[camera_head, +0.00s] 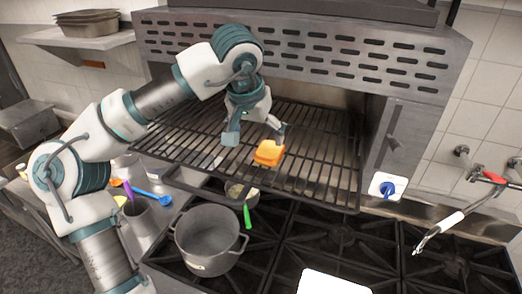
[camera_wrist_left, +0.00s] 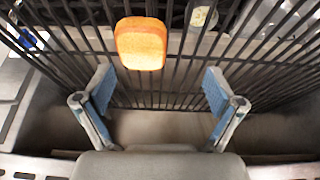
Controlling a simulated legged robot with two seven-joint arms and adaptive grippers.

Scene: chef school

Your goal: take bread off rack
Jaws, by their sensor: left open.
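A slice of bread (camera_head: 269,152), orange-brown, lies on the dark wire rack (camera_head: 320,165) of the oven-like unit. My left gripper (camera_head: 256,136) is open above the rack, with its fingers just behind the bread. In the left wrist view the bread (camera_wrist_left: 141,43) lies on the rack bars (camera_wrist_left: 72,50), beyond the open fingertips and a little left of the middle between them. The left gripper (camera_wrist_left: 160,88) holds nothing. My right gripper is not in view.
A grey pot (camera_head: 208,240) stands on the stove below the rack. Utensils in a metal container (camera_head: 147,217) are at the left. The unit's slotted hood (camera_head: 330,50) is above the rack. A blue knob (camera_head: 388,187) is at the right.

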